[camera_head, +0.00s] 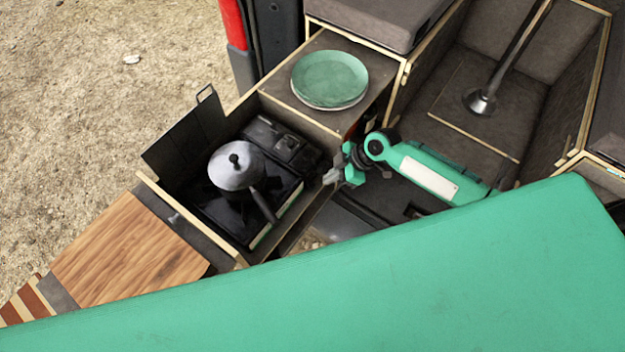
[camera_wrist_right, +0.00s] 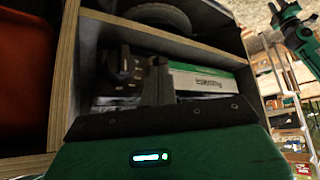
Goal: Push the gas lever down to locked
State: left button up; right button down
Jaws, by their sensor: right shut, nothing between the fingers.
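The black camping stove (camera_head: 208,208) sits in the pull-out kitchen box, with a silver pot on it. I cannot make out the gas lever for certain in either view. My right gripper (camera_head: 331,177) is shut and empty, just right of the stove's end and apart from the pot. In the right wrist view its closed fingers (camera_wrist_right: 159,84) point into the box opening. There the stove's light green-and-white side (camera_wrist_right: 205,80) shows behind the fingers, with a dark block of fittings (camera_wrist_right: 120,66) to their left. My left gripper does not show.
The pot (camera_head: 237,168) has a handle pointing toward the lower right. Green plates (camera_head: 329,78) lie on the counter above. A raised dark panel (camera_head: 185,135) borders the box at left, and a wooden board (camera_head: 128,250) extends below. Box walls (camera_wrist_right: 62,75) frame the opening closely.

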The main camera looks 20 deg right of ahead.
jog(key=shift+d+r, duration=0.1)
jog(key=b+v, duration=0.4)
jog(key=v, duration=0.9)
jog(key=shift+d+r, duration=0.2)
